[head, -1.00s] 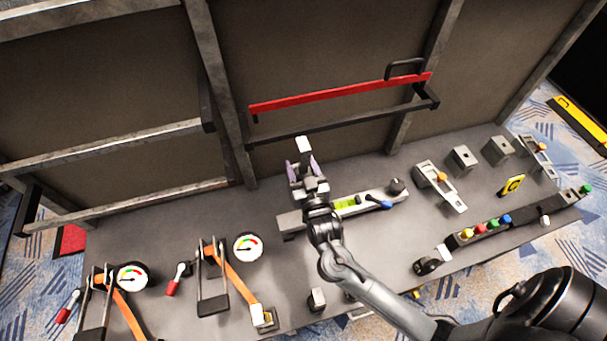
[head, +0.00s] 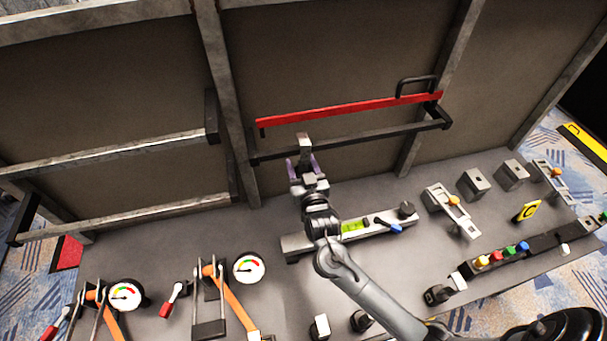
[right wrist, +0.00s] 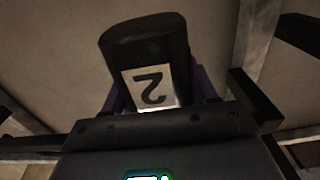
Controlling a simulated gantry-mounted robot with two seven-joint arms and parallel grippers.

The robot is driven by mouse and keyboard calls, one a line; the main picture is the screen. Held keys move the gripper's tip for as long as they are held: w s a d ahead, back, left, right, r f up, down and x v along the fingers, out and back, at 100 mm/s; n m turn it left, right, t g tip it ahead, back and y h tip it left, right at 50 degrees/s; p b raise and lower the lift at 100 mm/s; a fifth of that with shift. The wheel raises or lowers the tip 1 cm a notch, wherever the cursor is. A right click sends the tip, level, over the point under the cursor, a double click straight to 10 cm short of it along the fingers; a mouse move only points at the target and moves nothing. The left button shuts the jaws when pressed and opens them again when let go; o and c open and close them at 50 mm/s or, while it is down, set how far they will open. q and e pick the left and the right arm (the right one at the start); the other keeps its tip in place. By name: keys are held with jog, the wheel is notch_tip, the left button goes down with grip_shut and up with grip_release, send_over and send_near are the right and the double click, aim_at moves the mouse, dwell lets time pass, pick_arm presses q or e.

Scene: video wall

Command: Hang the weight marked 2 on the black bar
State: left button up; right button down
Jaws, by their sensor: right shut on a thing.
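The weight marked 2 is a dark block with a white label; in the right wrist view (right wrist: 146,42) its label shows a black 2 turned upside down. My right gripper (head: 303,164), with purple fingers, is shut on the weight, which shows in the head view (head: 303,141) above the fingertips. The black bar (head: 370,137) runs across the frame behind the table. In the head view the weight overlaps the bar's left part; I cannot tell whether they touch. My left gripper is not in view.
A red bar (head: 340,109) with a black handle runs above the black bar. On the table below are a level with a green vial (head: 355,226), a round gauge (head: 249,268), orange-strapped clamps and coloured buttons (head: 496,255). Grey upright frame posts stand either side.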

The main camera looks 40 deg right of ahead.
jog(key=shift+w+d+f+b, duration=0.1)
jog(key=shift+w+f+b, duration=0.15)
jog(key=shift+f+b, duration=0.2)
jog(key=shift+w+d+f+b, duration=0.1)
jog(key=shift+w+f+b, duration=0.15)
jog(key=shift+f, duration=0.25)
jog(key=shift+s+f, duration=0.1)
